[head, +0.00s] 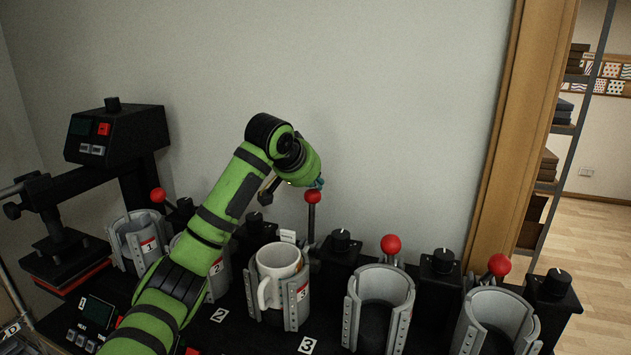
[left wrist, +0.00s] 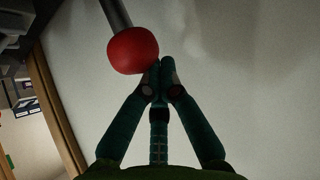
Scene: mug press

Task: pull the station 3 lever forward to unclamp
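The station 3 lever has a red ball knob (head: 312,196) on a dark upright rod. It stands behind the station 3 clamp (head: 252,290), which holds a white mug (head: 270,289). My left gripper (head: 319,184) is at the top of this knob, its teal fingertips just above and beside it. In the left wrist view the fingers (left wrist: 161,68) meet at their tips with nothing between them. The red knob (left wrist: 132,50) is right beside the tips; I cannot tell whether they touch it. My right gripper is not in view.
Other red-knobbed levers stand at the left (head: 158,195) and right (head: 391,244), (head: 499,265). Empty clamps (head: 378,300) stand right of station 3. A black heat press (head: 118,135) is at the left. The wall (head: 390,100) is close behind.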

